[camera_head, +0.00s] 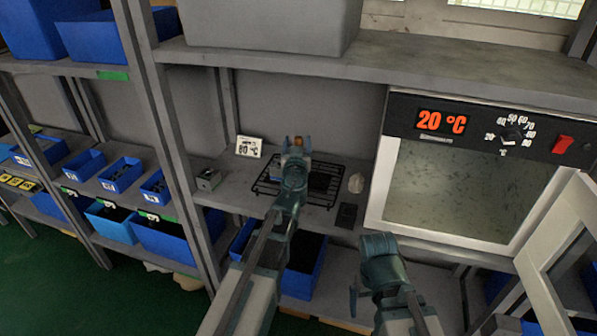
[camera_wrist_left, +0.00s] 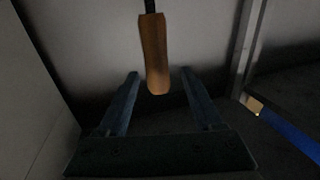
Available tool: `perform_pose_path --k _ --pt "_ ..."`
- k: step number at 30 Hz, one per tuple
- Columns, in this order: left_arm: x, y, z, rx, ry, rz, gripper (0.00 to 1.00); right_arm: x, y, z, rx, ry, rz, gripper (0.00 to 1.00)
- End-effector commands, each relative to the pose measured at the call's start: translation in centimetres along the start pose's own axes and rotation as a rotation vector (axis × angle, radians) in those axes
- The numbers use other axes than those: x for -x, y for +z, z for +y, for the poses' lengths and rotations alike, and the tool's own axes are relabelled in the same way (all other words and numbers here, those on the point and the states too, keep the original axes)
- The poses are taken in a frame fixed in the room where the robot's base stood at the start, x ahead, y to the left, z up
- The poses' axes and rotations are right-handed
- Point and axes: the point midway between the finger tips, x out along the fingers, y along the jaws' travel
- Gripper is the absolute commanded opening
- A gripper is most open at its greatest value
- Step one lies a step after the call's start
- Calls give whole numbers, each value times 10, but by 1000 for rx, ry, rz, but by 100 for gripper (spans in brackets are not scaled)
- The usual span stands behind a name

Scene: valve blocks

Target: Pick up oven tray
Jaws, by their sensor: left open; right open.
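The oven tray (camera_head: 266,187) is a black wire rack on the grey shelf in the head view, partly hidden behind my left gripper. My left gripper (camera_head: 296,148) is in front of and over it, open. In the left wrist view a wooden handle (camera_wrist_left: 154,55) on a dark rod comes down from the top. Its end lies between the open fingers of my left gripper (camera_wrist_left: 160,85), with a gap on both sides. My right gripper (camera_head: 364,285) is low in front of the shelf, apart from the tray, and open.
The oven (camera_head: 470,190) stands to the right, showing 20 °C, with a white door frame (camera_head: 570,215) swung out at its right. A small card (camera_head: 248,147), a metal block (camera_head: 209,179), a pale lump (camera_head: 356,183) and a dark flat piece (camera_head: 347,215) surround the tray. Blue bins (camera_head: 165,240) fill the left shelves.

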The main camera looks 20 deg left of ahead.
Motion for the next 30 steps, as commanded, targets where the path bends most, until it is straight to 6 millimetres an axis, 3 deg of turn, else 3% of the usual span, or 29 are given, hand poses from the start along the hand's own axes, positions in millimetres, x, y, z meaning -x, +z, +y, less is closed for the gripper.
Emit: perform_pose_path --k 6,14,26,30 --pt "-36 2 2 0 0 0 68 -2 0 0 0 0 0 100" --pt "-39 2 2 0 1 0 68 -2 0 0 0 0 0 100" --pt "-39 2 2 0 1 0 0 -2 0 0 0 0 0 100" --pt "-39 2 2 0 1 0 0 -2 0 0 0 0 0 100"
